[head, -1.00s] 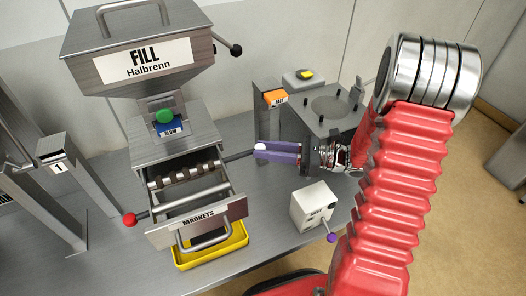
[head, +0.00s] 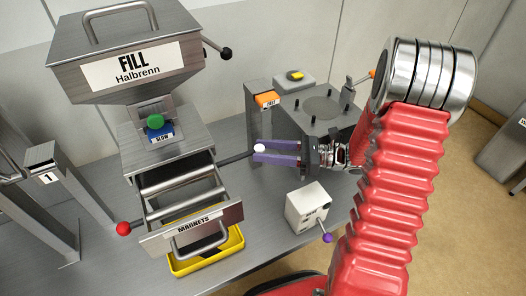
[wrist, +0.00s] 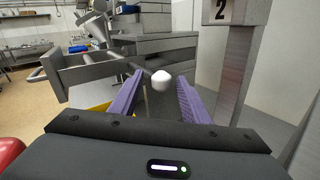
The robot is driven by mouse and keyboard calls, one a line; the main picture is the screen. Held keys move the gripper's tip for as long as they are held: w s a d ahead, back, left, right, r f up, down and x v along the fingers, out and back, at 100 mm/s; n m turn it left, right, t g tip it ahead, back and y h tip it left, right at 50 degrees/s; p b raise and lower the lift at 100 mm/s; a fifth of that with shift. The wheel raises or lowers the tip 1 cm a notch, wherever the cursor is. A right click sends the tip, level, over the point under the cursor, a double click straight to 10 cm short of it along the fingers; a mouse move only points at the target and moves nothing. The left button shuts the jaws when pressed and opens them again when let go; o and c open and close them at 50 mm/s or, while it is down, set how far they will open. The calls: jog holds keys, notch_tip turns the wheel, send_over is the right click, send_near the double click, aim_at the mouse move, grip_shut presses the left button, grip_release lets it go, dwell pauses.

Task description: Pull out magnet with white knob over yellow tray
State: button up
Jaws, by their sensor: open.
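The white knob (head: 259,148) is at the end of a dark rod that sticks out to the right of the steel drawer marked MAGNETS (head: 193,224). My gripper (head: 257,151) has two purple fingers, open on either side of the knob. In the wrist view the knob (wrist: 161,79) sits between the parted fingertips, with a gap showing on each side. The drawer is pulled out, and two bare steel tubes lie across it. The yellow tray (head: 178,268) is under the drawer, with something dark showing inside it.
A red knob (head: 123,228) sticks out at the drawer's left. A white box (head: 306,207) with a purple-knobbed lever stands in front of my gripper. A post with an orange part (head: 266,100) stands close behind it. The bench's front right is bare.

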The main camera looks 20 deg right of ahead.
jog(key=v, duration=1.4)
jog(key=shift+a, duration=0.15)
jog(key=s+a+r+n+g+h, duration=0.4)
jog(key=s+a+n+g+h, duration=0.55)
jog(key=a+n, duration=0.6)
notch_tip(320, 180, up, 7)
jog(key=s+n+t+h, duration=0.2)
jog(key=n+t+h, duration=0.5)
jog(key=n, duration=0.2)
jog(key=shift+s+d+n, duration=0.2)
jog(key=shift+s+n, duration=0.15)
